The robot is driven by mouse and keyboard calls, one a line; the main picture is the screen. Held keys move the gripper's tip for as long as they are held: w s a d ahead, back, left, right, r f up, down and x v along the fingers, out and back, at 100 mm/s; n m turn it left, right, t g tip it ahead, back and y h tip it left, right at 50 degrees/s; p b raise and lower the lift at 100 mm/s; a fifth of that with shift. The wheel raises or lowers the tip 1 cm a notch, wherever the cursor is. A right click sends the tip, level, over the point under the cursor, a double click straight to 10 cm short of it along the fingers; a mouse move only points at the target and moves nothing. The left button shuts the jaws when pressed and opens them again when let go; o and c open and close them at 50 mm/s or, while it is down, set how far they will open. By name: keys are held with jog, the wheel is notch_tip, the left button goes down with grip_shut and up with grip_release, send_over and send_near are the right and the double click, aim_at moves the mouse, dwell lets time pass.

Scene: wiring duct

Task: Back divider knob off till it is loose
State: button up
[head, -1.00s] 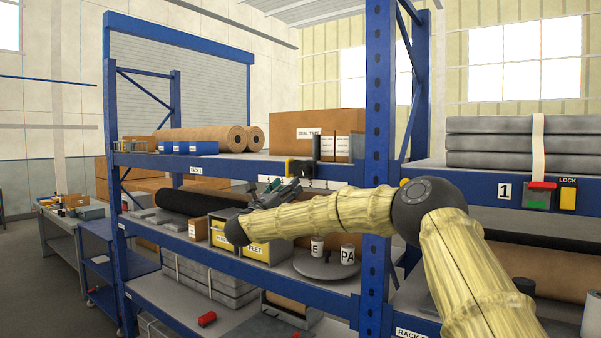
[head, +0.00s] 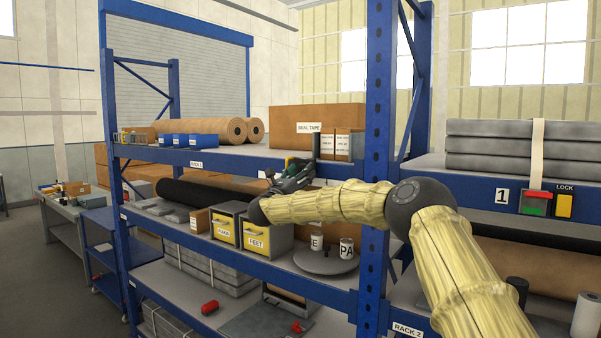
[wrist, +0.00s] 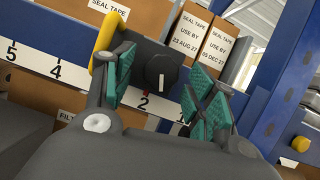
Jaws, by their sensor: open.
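The divider knob (wrist: 161,71) is a round black knob with a white line that points straight down in the wrist view. It sits on a dark divider block (wrist: 150,48) at the shelf's front edge, above a numbered strip (wrist: 62,68). My gripper (wrist: 158,85) is open, with a green-padded finger on each side of the knob. Neither pad appears to touch it, though depth is hard to judge. In the head view my gripper (head: 290,178) is at the upper shelf's front edge and hides the knob.
A curved yellow part (wrist: 103,48) stands close beside the left finger. Seal tape boxes (wrist: 214,48) stand behind, to the right. The blue rack upright (head: 379,150) rises right of my gripper.

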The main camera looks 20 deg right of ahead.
jog(key=c, duration=1)
